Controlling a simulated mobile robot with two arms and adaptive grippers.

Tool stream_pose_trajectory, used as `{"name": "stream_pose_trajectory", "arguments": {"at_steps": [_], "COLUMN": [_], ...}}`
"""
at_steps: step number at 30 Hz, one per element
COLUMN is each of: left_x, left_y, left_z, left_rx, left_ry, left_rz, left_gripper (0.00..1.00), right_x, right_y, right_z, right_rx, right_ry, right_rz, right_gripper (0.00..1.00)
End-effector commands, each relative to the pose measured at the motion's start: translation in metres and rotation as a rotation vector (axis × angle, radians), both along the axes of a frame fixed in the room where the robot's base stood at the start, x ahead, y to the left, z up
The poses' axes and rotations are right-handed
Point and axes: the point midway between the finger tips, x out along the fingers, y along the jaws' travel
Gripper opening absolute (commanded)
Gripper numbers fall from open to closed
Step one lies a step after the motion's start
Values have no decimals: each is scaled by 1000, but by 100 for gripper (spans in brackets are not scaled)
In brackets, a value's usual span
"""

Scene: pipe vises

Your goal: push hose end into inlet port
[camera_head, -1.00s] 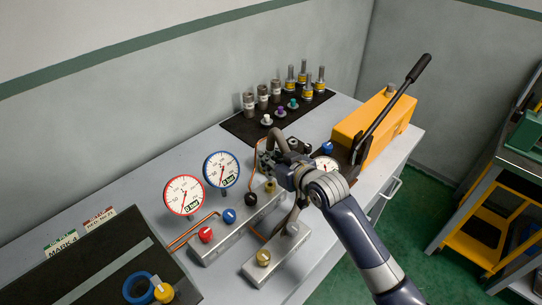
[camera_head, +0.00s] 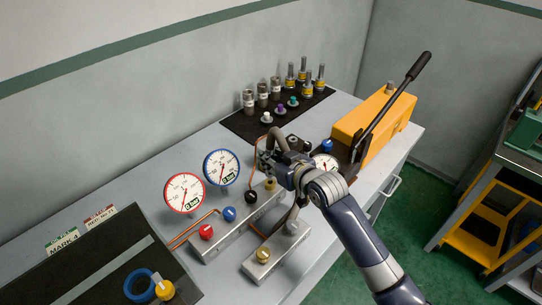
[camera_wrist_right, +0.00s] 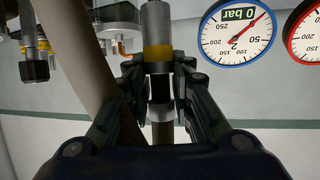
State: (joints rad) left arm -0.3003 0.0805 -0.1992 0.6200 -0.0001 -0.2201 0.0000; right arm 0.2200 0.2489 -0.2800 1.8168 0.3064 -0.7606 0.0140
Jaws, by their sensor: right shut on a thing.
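My right gripper (camera_head: 268,160) is over the valve blocks in the middle of the bench. In the right wrist view its two fingers (camera_wrist_right: 160,92) are closed around the hose end (camera_wrist_right: 155,50), a silver cylinder with a yellow band. Its silver tip sticks out beyond the fingers. The grey-brown hose (camera_head: 278,138) arches behind the gripper and crosses the left of the wrist view (camera_wrist_right: 98,95). I cannot pick out the inlet port; my gripper and wrist cover part of the fittings. My left gripper is not in view.
Metal blocks (camera_head: 215,244) carry coloured knobs and copper pipes. Red-rimmed (camera_head: 185,193) and blue-rimmed (camera_head: 221,168) gauges stand left of my gripper. A yellow pump (camera_head: 362,128) with a black lever stands to the right. Fittings stand on a black mat (camera_head: 243,128) behind.

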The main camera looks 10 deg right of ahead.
Motion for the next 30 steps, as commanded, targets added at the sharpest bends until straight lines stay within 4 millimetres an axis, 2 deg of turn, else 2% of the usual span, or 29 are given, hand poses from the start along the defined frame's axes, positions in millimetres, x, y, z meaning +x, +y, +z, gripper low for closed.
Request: {"name": "stream_pose_trajectory", "arguments": {"at_steps": [30], "left_x": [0], "left_y": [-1], "left_z": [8], "left_rx": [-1], "left_ry": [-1], "left_rz": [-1], "left_gripper": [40], "right_x": [0], "right_y": [0], "right_z": [1], "right_rx": [1], "right_ry": [-3], "right_rz": [-1], "right_gripper": [0]}}
